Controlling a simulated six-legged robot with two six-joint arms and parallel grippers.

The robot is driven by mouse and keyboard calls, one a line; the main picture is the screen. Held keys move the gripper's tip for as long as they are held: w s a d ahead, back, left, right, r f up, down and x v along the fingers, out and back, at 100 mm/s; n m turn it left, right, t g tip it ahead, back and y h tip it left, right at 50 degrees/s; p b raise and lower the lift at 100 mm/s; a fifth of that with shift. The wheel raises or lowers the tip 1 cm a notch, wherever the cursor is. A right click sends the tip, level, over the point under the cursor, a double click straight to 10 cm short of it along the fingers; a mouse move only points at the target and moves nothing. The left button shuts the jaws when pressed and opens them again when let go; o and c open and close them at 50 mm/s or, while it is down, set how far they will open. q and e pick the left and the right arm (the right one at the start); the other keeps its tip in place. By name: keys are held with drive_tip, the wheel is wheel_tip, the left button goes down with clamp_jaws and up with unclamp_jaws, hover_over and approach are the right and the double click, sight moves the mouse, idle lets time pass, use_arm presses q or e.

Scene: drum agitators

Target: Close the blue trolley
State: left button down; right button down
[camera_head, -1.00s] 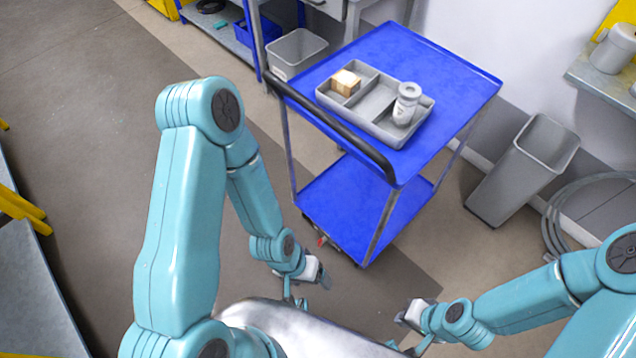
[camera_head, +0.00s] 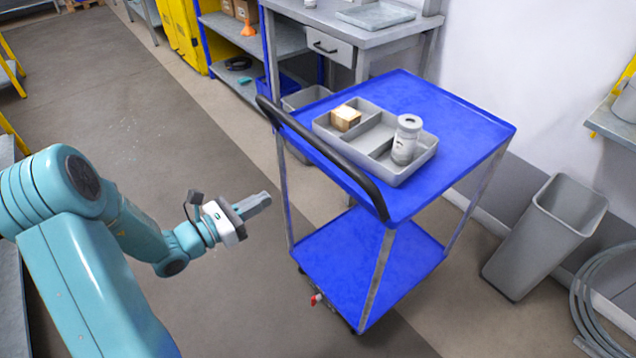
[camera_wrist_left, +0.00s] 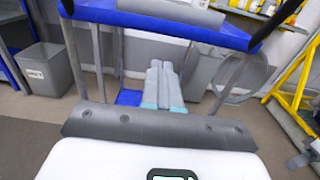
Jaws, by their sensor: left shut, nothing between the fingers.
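The blue trolley (camera_head: 460,125) stands right of centre in the head view, with an upper and a lower shelf, grey posts and a black handle (camera_head: 320,150) along its near left side. No door or drawer shows on it. In the left wrist view its blue upper edge (camera_wrist_left: 165,22) crosses the top of the picture. My left gripper (camera_head: 262,202) is shut and empty. It points right, toward the trolley, just left of its near left post in the picture; contact cannot be told. A small red part (camera_head: 316,298) shows near a lower caster. My right gripper is not in view.
A grey divided tray (camera_head: 420,160) on the trolley's top holds a wooden block (camera_head: 345,117) and a grey-white canister (camera_head: 406,140). A grey bin (camera_head: 545,235) and coiled hose (camera_head: 600,300) stand at right. A workbench (camera_head: 350,30) is behind.

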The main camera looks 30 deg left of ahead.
sight(320, 169)
use_arm(q)
drive_tip(key=x, duration=1.3)
drive_tip(key=shift+w+d, duration=0.2)
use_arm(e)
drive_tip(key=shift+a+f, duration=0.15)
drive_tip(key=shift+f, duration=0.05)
use_arm(q)
drive_tip(key=shift+w, duration=0.1)
